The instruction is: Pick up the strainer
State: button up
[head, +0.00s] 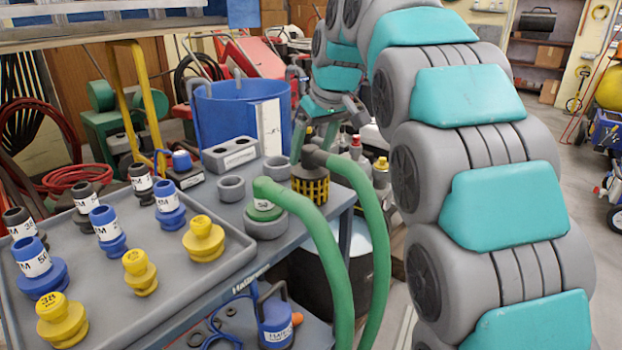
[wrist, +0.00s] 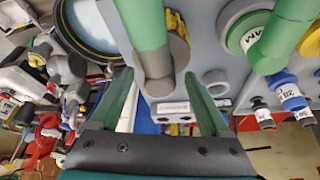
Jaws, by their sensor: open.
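The strainer (head: 311,187) is a yellow basket with dark slots, upright on the grey bench top near its right edge. A grey elbow (head: 313,156) on a green hose (head: 365,195) sits over its top and hides part of it. My gripper (head: 314,146) is open and empty, pointing down just above and behind the strainer. A yellow part of the strainer (wrist: 178,24) shows beside the hose there.
A blue bucket (head: 238,115) and a grey block with holes (head: 230,154) stand behind and left of the strainer. Grey rings (head: 231,188) and the other hose end (head: 263,208) are close by. A tray (head: 195,285) of several blue, black and yellow fittings fills the bench's left.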

jog(key=shift+x, duration=0.75)
grip_shut()
dwell(0.9)
